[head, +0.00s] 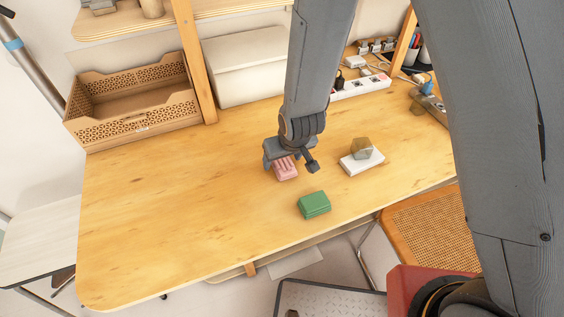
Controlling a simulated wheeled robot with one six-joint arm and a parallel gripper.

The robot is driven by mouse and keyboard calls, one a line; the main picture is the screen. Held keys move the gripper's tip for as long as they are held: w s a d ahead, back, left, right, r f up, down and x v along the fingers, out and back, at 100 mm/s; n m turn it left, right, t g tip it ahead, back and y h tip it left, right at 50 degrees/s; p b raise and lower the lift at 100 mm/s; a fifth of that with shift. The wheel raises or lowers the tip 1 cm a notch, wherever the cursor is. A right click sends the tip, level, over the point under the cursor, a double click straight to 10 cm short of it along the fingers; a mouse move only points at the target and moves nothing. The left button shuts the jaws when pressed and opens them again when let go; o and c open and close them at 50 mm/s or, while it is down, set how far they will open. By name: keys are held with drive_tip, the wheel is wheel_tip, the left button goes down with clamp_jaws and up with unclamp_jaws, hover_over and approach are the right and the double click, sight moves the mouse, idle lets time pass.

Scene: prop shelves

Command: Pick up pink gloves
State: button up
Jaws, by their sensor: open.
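The pink gloves (286,171) lie as a small folded bundle on the wooden table (170,220). My gripper (285,166) is directly above and around them, pointing down, with its fingers apart. The gripper body hides the upper part of the gloves. I cannot tell whether the fingers touch them.
A green folded bundle (314,205) lies just in front of the gloves. A white block with a brown stone-like piece (361,150) on it is to the right. A brown perforated box (135,125), a white box (245,75) and a power strip (360,87) stand along the back. The table's left side is clear.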

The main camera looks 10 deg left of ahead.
sight(283, 162)
drive_tip(key=c, duration=1.2)
drive_tip(key=shift+r, duration=0.1)
wheel_tip(283, 162, up, 10)
drive_tip(key=shift+f+p, duration=0.1)
drive_tip(key=shift+p, duration=0.4)
drive_tip(key=o, duration=0.4)
drive_tip(key=shift+c, duration=1.2)
